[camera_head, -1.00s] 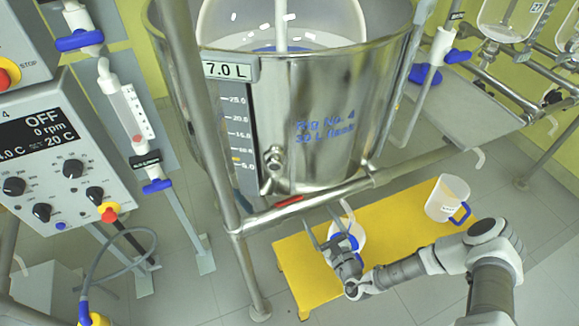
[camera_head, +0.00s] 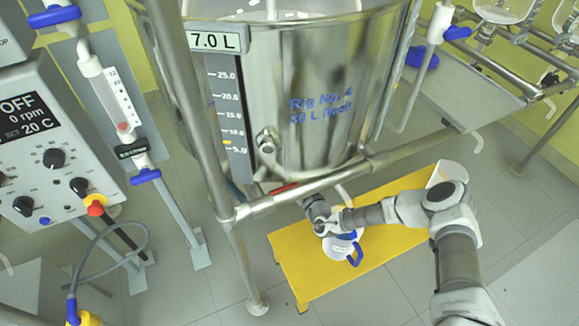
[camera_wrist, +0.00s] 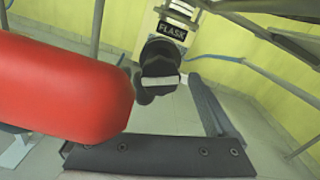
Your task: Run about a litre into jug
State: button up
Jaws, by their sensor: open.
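The steel vessel (camera_head: 320,95) has a red lever (camera_head: 285,188) low at its front. In the wrist view the red lever (camera_wrist: 65,85) is large and close at left, hiding my left finger. My gripper (camera_wrist: 158,95) is open, with its right finger clear. In the head view my gripper (camera_head: 308,202) is just below and right of the lever; its fingertips are hidden there. I cannot tell whether it touches the lever. A white jug (camera_head: 333,249) with a blue handle stands on the yellow bench (camera_head: 300,275) below a pale spout (camera_head: 343,191), partly behind my wrist.
The display (camera_head: 214,40) reads 7.0 L. A second white jug (camera_head: 445,172) stands at the bench's right end, partly behind my arm. A steel rail (camera_head: 330,184) crosses above the bench. A control box (camera_head: 50,140) stands at left.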

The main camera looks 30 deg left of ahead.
jog(key=shift+x, duration=1.15)
jog(key=c, duration=1.4)
jog(key=shift+r+m, duration=0.1)
jog(key=shift+m, duration=0.6)
jog(key=shift+m+p, duration=0.35)
jog(key=shift+m, duration=0.45)
